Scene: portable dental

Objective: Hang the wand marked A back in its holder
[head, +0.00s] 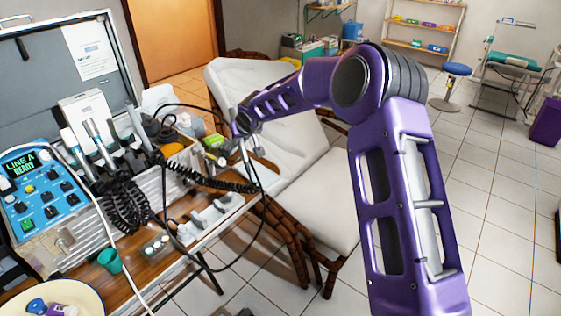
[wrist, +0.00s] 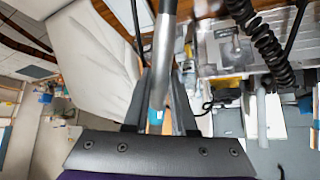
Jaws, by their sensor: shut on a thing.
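My gripper (wrist: 160,85) is shut on a slim silver metal wand (wrist: 163,45), which runs up out of the top of the wrist view; a light blue part shows between the fingers. No letter is readable on it. In the head view my gripper (head: 243,130) is right of the open case, above the edge of the table, and the wand is hardly visible there. The holder row (head: 100,160) stands at the front of the case, left of my gripper, with several wands in it. The blue control unit (head: 38,195) reads "LINE A READY".
Black coiled cords (head: 128,205) hang from the case, and one loops across toward my gripper. A white dental chair (head: 265,90) stands behind my arm.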

